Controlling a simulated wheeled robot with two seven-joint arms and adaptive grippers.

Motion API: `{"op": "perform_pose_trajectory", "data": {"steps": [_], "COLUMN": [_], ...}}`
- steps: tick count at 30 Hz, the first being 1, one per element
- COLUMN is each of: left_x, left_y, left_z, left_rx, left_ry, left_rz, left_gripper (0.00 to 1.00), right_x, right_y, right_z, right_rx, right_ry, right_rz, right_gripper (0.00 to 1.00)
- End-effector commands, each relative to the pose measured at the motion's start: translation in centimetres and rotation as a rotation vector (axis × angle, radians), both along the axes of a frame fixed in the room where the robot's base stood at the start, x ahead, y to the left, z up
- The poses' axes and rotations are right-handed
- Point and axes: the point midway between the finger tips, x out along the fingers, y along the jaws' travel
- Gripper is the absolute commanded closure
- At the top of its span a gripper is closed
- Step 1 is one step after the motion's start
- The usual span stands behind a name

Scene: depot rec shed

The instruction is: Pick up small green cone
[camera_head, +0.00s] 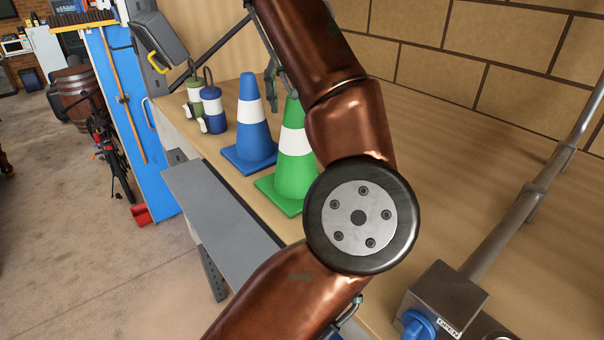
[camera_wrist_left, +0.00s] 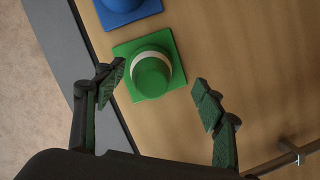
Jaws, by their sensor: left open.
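The green cone (camera_head: 293,178) with a white band and square base stands upright on the wooden worktop, partly hidden by my left arm in the head view. In the left wrist view the green cone (camera_wrist_left: 151,75) is seen from above, slightly beyond the fingertips and roughly between them. My left gripper (camera_head: 279,88) is at the cone's top in the head view, fingers pointing down. In the wrist view the left gripper (camera_wrist_left: 157,92) is open with nothing between its pads; whether a finger touches the cone cannot be told. My right gripper is not in view.
A blue cone (camera_head: 251,128) stands beside the green one, and its base (camera_wrist_left: 128,10) shows in the wrist view. Blue (camera_head: 212,110) and green (camera_head: 194,95) canisters stand farther back. A grey box with a blue knob (camera_head: 417,326) and a pipe (camera_head: 520,215) lie to the right.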

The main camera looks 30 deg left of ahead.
Motion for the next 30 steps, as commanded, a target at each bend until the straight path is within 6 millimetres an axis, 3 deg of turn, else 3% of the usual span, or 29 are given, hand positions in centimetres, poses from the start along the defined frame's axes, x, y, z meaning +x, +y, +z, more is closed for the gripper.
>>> {"op": "perform_pose_trajectory", "data": {"steps": [3,8,15,22,30], "left_x": [0.2,0.7,1.2,1.3,1.3], "left_y": [0.4,1.0,1.2,1.1,1.1], "left_z": [-1.2,-3.3,-5.4,-5.5,-5.5], "left_rx": [0.000,0.000,0.001,0.001,0.001], "left_ry": [0.000,0.002,-0.002,-0.002,-0.002], "left_rz": [0.006,0.008,-0.001,-0.002,-0.003], "left_gripper": [0.36,0.36,0.36,0.36,0.55], "right_x": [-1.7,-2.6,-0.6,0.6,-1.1], "right_y": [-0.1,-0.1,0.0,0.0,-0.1], "right_z": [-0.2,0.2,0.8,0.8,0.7], "right_rx": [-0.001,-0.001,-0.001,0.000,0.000], "right_ry": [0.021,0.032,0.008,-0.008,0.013], "right_rz": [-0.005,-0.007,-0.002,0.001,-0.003], "right_gripper": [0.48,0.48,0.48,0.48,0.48]}}
